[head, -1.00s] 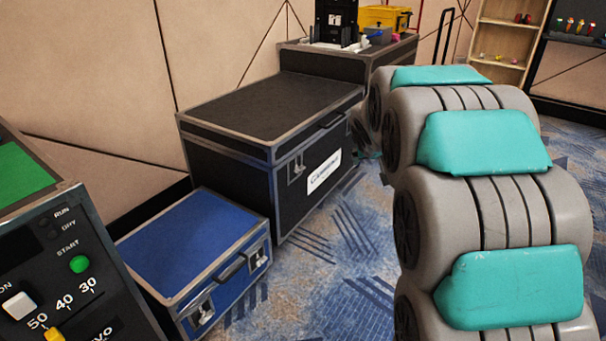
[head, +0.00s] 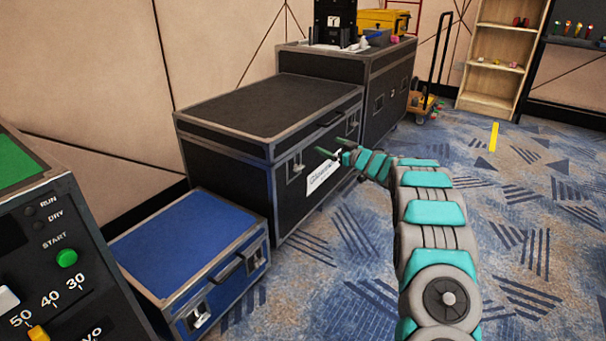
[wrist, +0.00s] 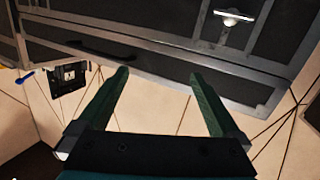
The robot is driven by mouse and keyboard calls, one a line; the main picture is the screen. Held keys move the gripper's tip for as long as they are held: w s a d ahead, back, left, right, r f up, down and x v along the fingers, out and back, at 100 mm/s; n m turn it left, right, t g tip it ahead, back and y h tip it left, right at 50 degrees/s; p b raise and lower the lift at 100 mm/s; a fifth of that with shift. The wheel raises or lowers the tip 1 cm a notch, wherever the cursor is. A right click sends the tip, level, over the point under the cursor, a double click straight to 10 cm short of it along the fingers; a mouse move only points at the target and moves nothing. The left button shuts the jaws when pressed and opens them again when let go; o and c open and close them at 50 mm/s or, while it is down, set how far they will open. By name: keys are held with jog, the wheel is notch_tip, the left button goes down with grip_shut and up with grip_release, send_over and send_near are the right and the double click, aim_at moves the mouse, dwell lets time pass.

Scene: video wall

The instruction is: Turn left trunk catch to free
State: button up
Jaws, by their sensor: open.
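The black trunk (head: 225,165) with grey metal edges stands left of centre in the head view. Its left catch (head: 297,166) is a small metal fitting on the front, left of the white label. In the wrist view the trunk front looks upside down, with one catch (wrist: 233,17) at upper right, apparently the left one, and a dark handle (wrist: 100,50) at left. My gripper (head: 322,138) is in front of the trunk, right of the left catch and near the label. Its two green fingers are apart, with nothing between them in the wrist view (wrist: 160,78).
A blue case (head: 185,240) stands in front of the trunk, below its left part. A control panel (head: 60,270) fills the lower left. A taller black case (head: 385,95) stands behind the trunk, carrying equipment. Carpet (head: 330,265) is free before the trunk.

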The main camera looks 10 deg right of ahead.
aim_at(298, 168)
jog(key=s+a+f+n+g+y+b, duration=0.1)
jog(key=s+a+f+n+g+y, duration=0.25)
jog(key=f+y, duration=0.45)
jog(key=w+a+f+h, duration=0.1)
jog(key=w+a, duration=0.4)
jog(key=a, duration=0.1)
jog(key=shift+f+t+h, duration=0.3)
jog(key=shift+t+h, duration=0.1)
jog(key=shift+t, duration=0.05)
jog(key=shift+w+a+m, duration=0.1)
jog(key=shift+m, duration=0.15)
jog(key=c, duration=1.4)
